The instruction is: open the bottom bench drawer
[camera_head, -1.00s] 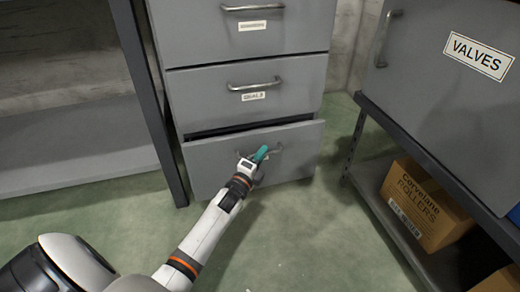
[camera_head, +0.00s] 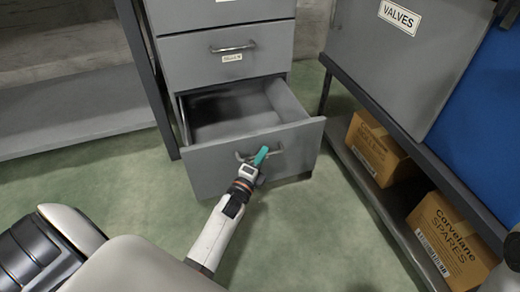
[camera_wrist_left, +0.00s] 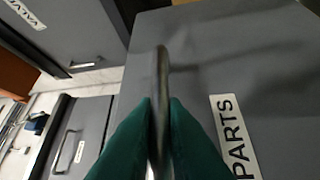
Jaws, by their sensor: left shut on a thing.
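The bottom bench drawer (camera_head: 215,166) is pulled well out of the grey drawer unit, and its inside shows as empty in the head view. My left gripper (camera_head: 260,158) is at the middle of its front, shut on the bar handle (camera_head: 241,156). In the left wrist view the green fingers of my left gripper (camera_wrist_left: 159,125) close around the dark handle (camera_wrist_left: 161,75). A label reading PARTS (camera_wrist_left: 234,135) is on the drawer front beside the handle. My right gripper is not seen.
The middle drawer (camera_head: 225,52) above is shut. To the right, a shelf holds cardboard boxes (camera_head: 448,240) under a grey cabinet labelled VALVES (camera_head: 400,17). A dark-legged shelf (camera_head: 75,122) stands at left. Green floor (camera_head: 300,230) lies clear in front.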

